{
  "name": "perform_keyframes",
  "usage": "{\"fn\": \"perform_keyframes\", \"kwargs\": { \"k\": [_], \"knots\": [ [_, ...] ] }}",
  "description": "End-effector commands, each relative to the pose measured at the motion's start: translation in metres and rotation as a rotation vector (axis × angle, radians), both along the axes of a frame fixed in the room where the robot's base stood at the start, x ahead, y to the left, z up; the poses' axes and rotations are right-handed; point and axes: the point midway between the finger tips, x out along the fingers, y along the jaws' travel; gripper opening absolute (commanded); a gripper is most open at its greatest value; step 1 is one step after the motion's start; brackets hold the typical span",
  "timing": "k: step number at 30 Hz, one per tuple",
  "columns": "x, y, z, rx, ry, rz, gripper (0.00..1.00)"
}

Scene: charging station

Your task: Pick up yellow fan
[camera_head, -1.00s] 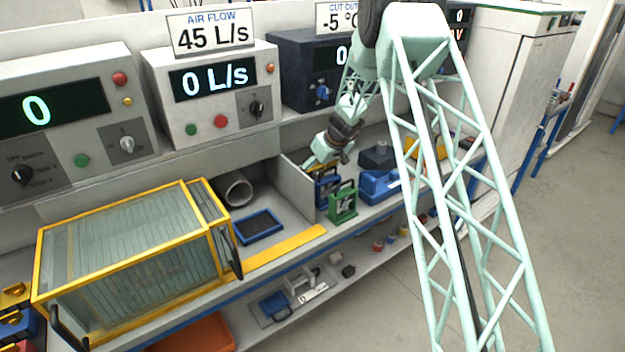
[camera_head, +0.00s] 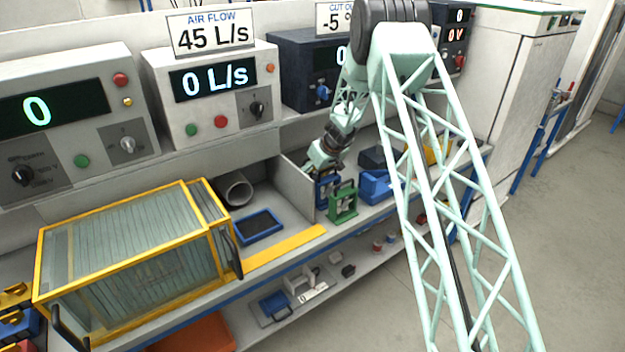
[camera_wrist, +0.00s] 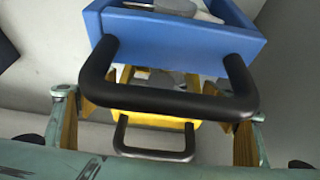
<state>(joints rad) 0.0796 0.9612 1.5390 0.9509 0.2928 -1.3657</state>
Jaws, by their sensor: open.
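The yellow fan (camera_wrist: 150,119) shows in the wrist view as a yellow frame with a black handle (camera_wrist: 155,153), partly behind the blue fan's handle. The blue fan (camera_wrist: 185,42), also with a black handle, fills the upper middle of that view. My gripper (camera_wrist: 158,125) is open, one finger at the left and one at the right, with the yellow frame between them and nothing clamped. In the head view my gripper (camera_head: 318,170) is down at the blue fan (camera_head: 327,188). The yellow fan is hidden there behind my gripper.
A green fan (camera_head: 343,203) stands just in front of the blue one. A grey divider (camera_head: 294,187) rises close on the left, and a blue box (camera_head: 376,186) is on the right. A yellow-framed glass duct (camera_head: 130,260) takes up the left of the bench.

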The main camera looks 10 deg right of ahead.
Motion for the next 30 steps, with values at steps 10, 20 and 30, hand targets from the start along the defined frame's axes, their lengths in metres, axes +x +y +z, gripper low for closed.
{"fn": "perform_keyframes", "kwargs": {
  "k": [10,20,30],
  "knots": [
    [-0.0001,-0.0001,0.0000,0.000,0.000,0.000,0.63],
    [0.0001,-0.0002,0.0005,0.000,0.000,0.000,0.48],
    [0.0018,-0.0029,0.0068,0.000,-0.002,-0.001,0.47]
  ]
}}
